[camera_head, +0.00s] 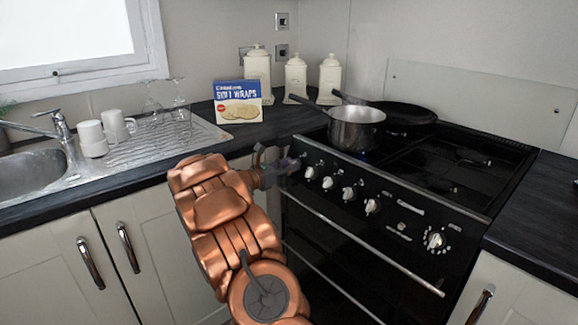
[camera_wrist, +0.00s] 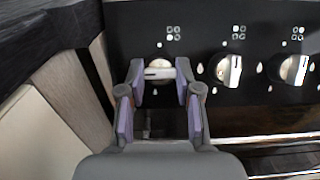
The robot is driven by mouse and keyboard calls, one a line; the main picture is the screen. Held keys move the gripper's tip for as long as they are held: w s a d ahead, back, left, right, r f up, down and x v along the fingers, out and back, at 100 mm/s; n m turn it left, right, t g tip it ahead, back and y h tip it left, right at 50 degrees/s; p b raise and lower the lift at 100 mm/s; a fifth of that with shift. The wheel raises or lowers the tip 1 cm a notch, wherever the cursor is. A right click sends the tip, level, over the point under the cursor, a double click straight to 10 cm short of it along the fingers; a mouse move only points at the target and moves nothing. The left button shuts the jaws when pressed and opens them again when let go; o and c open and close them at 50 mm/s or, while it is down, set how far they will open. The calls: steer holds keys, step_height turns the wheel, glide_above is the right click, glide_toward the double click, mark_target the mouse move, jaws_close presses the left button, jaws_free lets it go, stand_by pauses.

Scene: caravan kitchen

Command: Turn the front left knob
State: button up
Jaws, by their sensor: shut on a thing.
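The stove's leftmost knob (camera_wrist: 159,69) shows in the wrist view between the fingers of my gripper (camera_wrist: 160,88), with one finger on each side. My gripper is shut on this knob. Its white grip bar lies about level, while the neighbouring knobs (camera_wrist: 228,70) and (camera_wrist: 293,69) have theirs near upright. In the head view my gripper (camera_head: 286,168) is at the left end of the black stove's (camera_head: 405,235) control panel and hides the leftmost knob.
A saucepan (camera_head: 357,130) stands on the hob with a faint blue glow beneath it. A black pan (camera_head: 405,115) is behind it. A wraps box (camera_head: 237,103) and canisters (camera_head: 296,77) stand on the counter. An oven handle (camera_head: 365,243) runs below the panel.

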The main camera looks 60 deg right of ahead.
jaws_close()
steer(key=shift+r+m+g+y+p, duration=0.15)
steer(key=shift+m+g+y, duration=0.35)
steer(key=shift+m, duration=0.95)
steer(key=shift+f+m+g+y+p, duration=0.1)
steer(key=shift+m+g+y+p, duration=0.15)
steer(key=shift+m+g, duration=0.85)
steer(key=shift+m+t, duration=0.4)
steer(key=shift+m, duration=0.05)
steer(key=o, duration=0.8)
jaws_free()
steer(key=shift+o, duration=0.2)
step_height(320, 180, up, 10)
